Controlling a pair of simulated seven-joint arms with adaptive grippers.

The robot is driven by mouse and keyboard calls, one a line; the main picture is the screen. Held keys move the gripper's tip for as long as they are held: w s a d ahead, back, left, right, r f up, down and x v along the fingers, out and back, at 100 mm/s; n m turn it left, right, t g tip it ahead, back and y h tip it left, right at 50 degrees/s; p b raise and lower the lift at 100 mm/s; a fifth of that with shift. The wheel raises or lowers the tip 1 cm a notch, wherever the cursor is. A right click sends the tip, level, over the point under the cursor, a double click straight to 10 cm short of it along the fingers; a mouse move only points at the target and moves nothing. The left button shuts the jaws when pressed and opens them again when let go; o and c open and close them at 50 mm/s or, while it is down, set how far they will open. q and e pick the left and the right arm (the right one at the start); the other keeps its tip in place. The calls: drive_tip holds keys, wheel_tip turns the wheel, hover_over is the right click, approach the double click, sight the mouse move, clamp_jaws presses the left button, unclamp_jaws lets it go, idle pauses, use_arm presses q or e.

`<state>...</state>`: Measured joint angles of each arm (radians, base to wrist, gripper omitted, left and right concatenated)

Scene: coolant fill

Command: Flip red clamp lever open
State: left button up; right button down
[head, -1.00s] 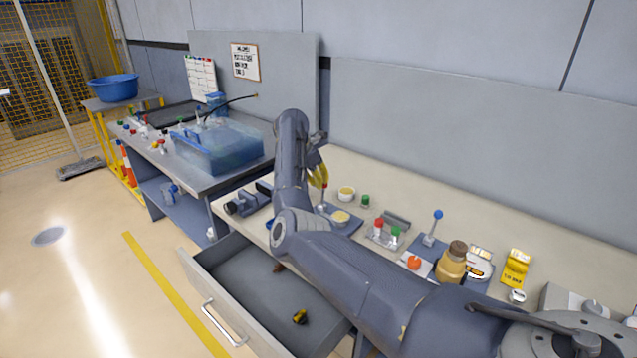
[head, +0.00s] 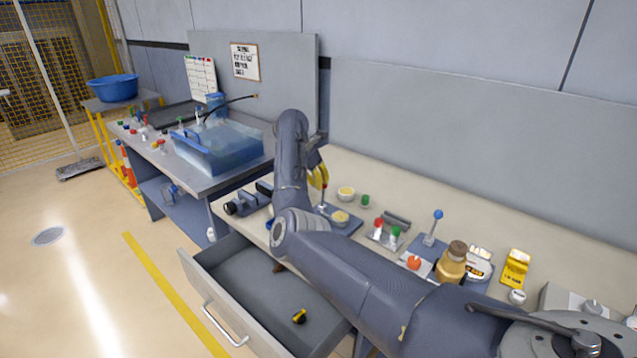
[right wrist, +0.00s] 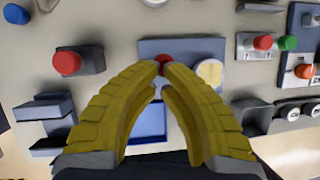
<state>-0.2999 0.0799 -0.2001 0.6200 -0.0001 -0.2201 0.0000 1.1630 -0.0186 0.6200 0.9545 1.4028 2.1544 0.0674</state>
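The red clamp lever (right wrist: 162,60) shows as a small red knob between my fingertips in the right wrist view. It rises from a blue-grey plate (right wrist: 190,47) beside a round pale-yellow disc (right wrist: 210,72). In the head view the plate with its yellow disc (head: 340,217) lies on the bench just below my right gripper (head: 321,184). My right gripper's yellow fingers (right wrist: 163,68) are drawn in close, one on each side of the knob, and appear closed on it. The fingers partly hide the knob and the lever's stem. My left gripper is not in view.
A dark clamp-like fixture (head: 247,199) is left of the plate. Red and green knobs (head: 385,230), a blue-topped lever (head: 435,225) and a yellow bottle (head: 452,265) stand to the right. An open drawer (head: 222,318) juts out below my arm.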

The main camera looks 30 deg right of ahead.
drive_tip(key=shift+r, duration=0.1)
drive_tip(key=shift+r, duration=0.75)
drive_tip(key=a+r, duration=0.8)
drive_tip(key=r, duration=0.2)
drive_tip(key=shift+s+r, duration=0.15)
idle(0.6)
